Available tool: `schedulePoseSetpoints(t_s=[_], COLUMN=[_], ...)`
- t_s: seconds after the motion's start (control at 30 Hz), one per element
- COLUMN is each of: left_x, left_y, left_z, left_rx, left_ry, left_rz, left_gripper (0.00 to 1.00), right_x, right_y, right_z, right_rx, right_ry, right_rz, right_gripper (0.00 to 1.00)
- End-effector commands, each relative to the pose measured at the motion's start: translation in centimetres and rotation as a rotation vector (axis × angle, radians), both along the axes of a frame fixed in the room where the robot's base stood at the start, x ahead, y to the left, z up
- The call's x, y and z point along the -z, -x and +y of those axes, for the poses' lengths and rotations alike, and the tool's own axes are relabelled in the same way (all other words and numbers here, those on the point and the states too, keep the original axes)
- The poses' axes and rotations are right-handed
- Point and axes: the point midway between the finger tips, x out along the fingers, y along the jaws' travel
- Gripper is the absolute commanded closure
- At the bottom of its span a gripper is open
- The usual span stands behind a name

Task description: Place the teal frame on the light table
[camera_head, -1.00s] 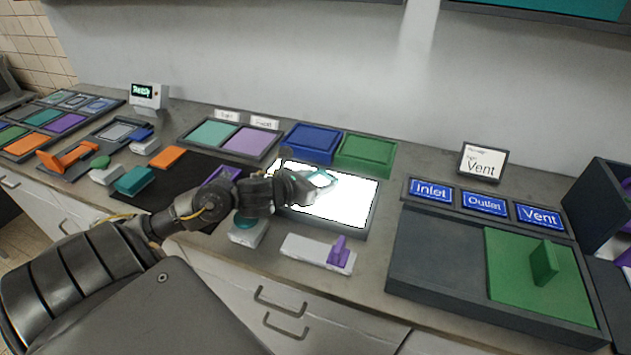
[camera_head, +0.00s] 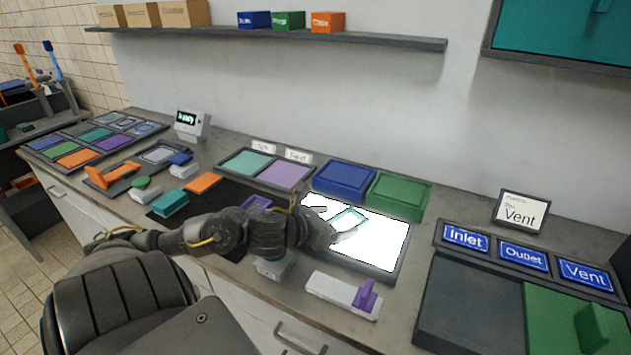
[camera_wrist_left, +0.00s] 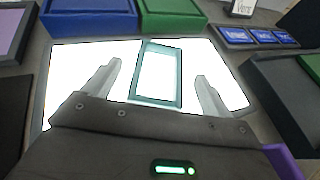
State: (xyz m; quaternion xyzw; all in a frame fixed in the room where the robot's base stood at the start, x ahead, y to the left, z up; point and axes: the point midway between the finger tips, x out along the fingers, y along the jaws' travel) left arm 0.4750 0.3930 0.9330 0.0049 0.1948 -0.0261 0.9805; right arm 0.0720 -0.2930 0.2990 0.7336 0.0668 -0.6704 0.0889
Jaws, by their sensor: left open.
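The teal frame (camera_head: 348,219) lies on the bright white surface of the light table (camera_head: 385,240). In the left wrist view the frame (camera_wrist_left: 178,92) is a thin teal rectangle with an open middle, lying between and beyond my two fingertips on the light table (camera_wrist_left: 75,62). My left gripper (camera_head: 325,218) is over the left part of the light table; in its wrist view the fingers (camera_wrist_left: 157,80) are spread wide and apart from the frame. Part of the frame's near end is close to my gripper body. My right gripper is not in view.
Blue (camera_head: 345,180) and green (camera_head: 400,195) trays stand behind the light table. A white block with a purple handle (camera_head: 365,294) is in front. A dark tray with a green panel (camera_head: 550,320) is at right. A black mat (camera_head: 232,195) lies left of it.

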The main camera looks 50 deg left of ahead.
Motion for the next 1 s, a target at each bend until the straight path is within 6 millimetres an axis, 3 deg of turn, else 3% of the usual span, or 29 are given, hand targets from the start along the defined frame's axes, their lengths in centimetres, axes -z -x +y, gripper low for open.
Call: schedulePoseSetpoints(t_s=[0.07,0.4,0.73,1.0], left_x=[-0.4,-2.9,-2.9,-2.8], left_y=[1.5,5.5,6.9,6.9], left_z=[-0.1,0.1,0.3,0.3], left_rx=[0.007,0.002,0.001,0.002], left_ry=[-0.005,0.009,0.001,0.000], left_rz=[0.004,0.005,0.002,0.001], left_gripper=[0.15,0.15,0.15,0.15], right_x=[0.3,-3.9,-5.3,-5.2], right_y=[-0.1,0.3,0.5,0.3], right_z=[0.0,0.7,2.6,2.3], right_rx=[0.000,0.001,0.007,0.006], right_ry=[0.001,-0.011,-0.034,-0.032], right_rz=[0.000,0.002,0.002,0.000], right_gripper=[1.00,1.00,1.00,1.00])
